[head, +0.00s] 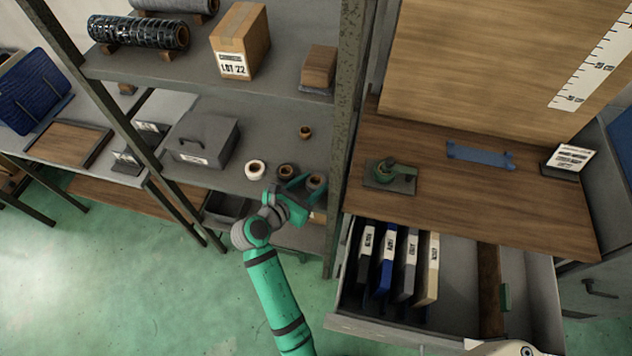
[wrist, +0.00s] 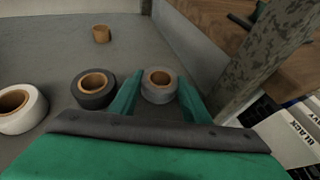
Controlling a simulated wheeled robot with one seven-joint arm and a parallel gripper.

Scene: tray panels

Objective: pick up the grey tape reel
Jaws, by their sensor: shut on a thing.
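The grey tape reel (wrist: 160,97), with a brown core, sits between the two green fingers of my gripper (wrist: 158,92) in the wrist view. The fingers are shut on its sides. In the head view the reel (head: 315,183) shows at my gripper (head: 306,186), partly hidden by it, at the shelf's front. I cannot tell if it is clear of the shelf. A dark reel (wrist: 95,90) stands just left of my gripper, and a white reel (wrist: 20,110) stands farther left.
A small brown roll (head: 305,132) stands farther back on the shelf (head: 262,125). A grey metal box (head: 205,142) is at left. A shelf post (head: 345,130) rises close on the right. Beyond it are a wooden bench (head: 460,205) and an open drawer (head: 460,290) holding several upright panels.

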